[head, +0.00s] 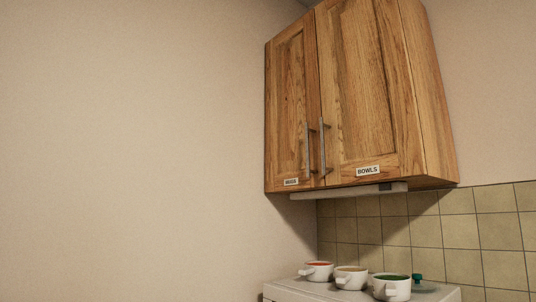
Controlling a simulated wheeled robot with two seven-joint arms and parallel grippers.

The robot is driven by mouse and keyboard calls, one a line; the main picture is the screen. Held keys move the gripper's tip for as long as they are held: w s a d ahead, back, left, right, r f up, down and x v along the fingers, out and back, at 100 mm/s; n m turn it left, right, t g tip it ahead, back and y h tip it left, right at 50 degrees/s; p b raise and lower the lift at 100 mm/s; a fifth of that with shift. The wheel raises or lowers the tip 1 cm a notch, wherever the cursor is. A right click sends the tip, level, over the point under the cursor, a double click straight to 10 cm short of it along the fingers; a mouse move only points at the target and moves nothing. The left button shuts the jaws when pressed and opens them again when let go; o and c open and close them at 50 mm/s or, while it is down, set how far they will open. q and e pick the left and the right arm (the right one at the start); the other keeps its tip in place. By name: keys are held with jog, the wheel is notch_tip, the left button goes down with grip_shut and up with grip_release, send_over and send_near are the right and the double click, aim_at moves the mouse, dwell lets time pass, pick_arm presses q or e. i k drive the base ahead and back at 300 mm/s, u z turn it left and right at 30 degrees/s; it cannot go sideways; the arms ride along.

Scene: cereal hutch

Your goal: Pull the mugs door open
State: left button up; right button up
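The mugs door (289,105) is the left wooden door of the wall cabinet, and it is shut. A small white label (291,182) sits at its bottom; its text is too small to read surely. Its vertical metal handle (308,150) is near its right edge, close to the neighbouring door's handle (323,148). The right door (363,85) carries a label reading BOWLS (368,171) and is also shut. Neither of my grippers shows in the head view.
A pale strip (349,191) runs under the cabinet. Below, a white surface (315,288) holds white mugs with red (318,272), orange-brown (351,278) and green (391,287) insides, and a green-knobbed item (419,283). Plain wall fills the left; the space before the doors looks clear.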

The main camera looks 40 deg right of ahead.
aim_at(293, 157)
jog(key=i, duration=1)
jog(key=z, duration=0.45)
